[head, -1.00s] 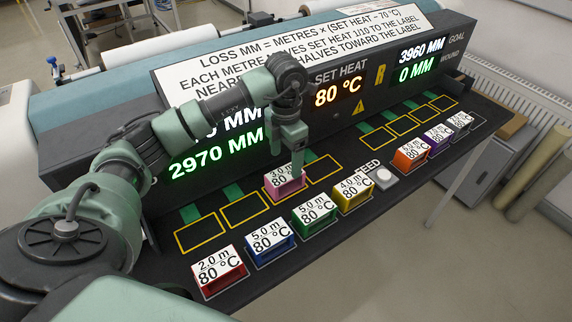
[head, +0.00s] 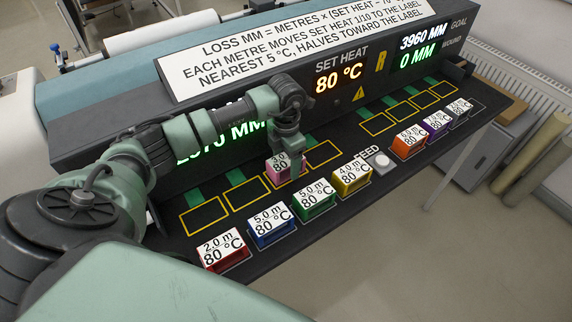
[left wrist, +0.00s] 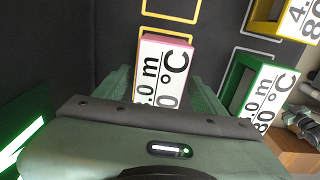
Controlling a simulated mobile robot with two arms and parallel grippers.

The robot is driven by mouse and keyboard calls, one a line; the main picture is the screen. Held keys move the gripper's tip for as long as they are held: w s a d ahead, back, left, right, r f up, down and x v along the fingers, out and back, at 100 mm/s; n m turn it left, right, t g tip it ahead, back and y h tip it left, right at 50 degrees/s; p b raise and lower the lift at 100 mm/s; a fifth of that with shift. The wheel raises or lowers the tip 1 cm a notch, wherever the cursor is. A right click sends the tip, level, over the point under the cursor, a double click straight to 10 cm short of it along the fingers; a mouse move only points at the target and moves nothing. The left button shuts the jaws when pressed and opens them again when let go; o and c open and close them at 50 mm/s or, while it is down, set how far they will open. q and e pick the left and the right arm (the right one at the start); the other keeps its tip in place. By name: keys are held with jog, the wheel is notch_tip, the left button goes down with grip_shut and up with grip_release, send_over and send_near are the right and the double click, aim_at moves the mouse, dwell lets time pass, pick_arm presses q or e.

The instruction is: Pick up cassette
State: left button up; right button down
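The pink cassette (head: 276,168), labelled 3.0 m 80 °C, stands in the yellow-outlined row on the black shelf. My left gripper (head: 293,170) points down at it and hides the right part of its label. In the left wrist view the cassette (left wrist: 164,65) shows its white label and pink edge between the two green fingers of my left gripper (left wrist: 163,88). The fingers are apart, one on each side of it; contact is not clear. The cassette's lower part is hidden by the gripper body. My right gripper is not in view.
Red (head: 224,250), blue (head: 272,226), green (head: 314,200) and yellow (head: 352,174) cassettes stand along the front row; orange (head: 408,142), purple (head: 437,126) and grey ones are farther right. The display panel (head: 330,95) rises behind.

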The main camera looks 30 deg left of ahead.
pick_arm(q)
jog(key=c, duration=1.3)
